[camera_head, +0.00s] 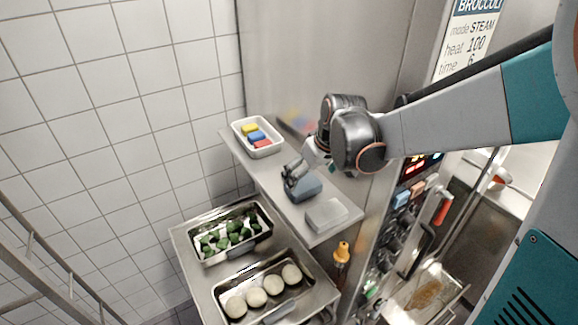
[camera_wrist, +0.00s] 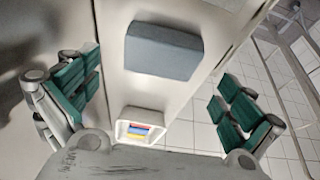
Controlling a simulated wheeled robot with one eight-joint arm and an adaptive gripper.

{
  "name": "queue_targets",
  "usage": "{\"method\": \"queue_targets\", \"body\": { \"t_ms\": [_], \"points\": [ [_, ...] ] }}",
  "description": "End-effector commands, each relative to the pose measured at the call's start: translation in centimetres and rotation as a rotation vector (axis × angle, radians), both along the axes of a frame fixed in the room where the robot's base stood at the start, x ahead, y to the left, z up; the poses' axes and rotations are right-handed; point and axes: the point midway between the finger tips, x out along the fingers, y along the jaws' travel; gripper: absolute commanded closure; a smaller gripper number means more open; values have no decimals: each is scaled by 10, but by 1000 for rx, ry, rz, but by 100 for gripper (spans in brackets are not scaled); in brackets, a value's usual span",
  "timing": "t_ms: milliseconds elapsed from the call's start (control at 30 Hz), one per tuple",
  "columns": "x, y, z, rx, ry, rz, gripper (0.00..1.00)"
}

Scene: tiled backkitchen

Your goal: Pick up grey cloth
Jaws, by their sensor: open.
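Two folded, block-shaped cloths lie on the steel shelf in the head view. One is a darker blue-grey cloth (camera_head: 307,189), the other a paler grey cloth (camera_head: 328,215) nearer the shelf's front end. My gripper (camera_head: 292,178) is above the shelf, right by the blue-grey cloth and partly in front of it. In the wrist view, one blue-grey cloth (camera_wrist: 163,52) lies ahead between my spread green fingers (camera_wrist: 160,95), with nothing held. The paler cloth does not show there.
A white bin (camera_head: 262,144) with coloured sponges stands at the shelf's far end; it also shows in the wrist view (camera_wrist: 140,114). A steel wall runs along the shelf's right. Below are trays of broccoli (camera_head: 228,238) and pale round dough (camera_head: 272,285).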

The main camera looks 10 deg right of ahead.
Motion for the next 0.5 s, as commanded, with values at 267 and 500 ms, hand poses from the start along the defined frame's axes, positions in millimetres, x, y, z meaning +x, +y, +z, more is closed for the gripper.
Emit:
{"method": "queue_targets", "body": {
  "t_ms": [267, 500],
  "points": [
    [10, 4, -30, 0, 0, 0, 0],
    [15, 6, -44, 0, 0, 0, 0]
  ]
}}
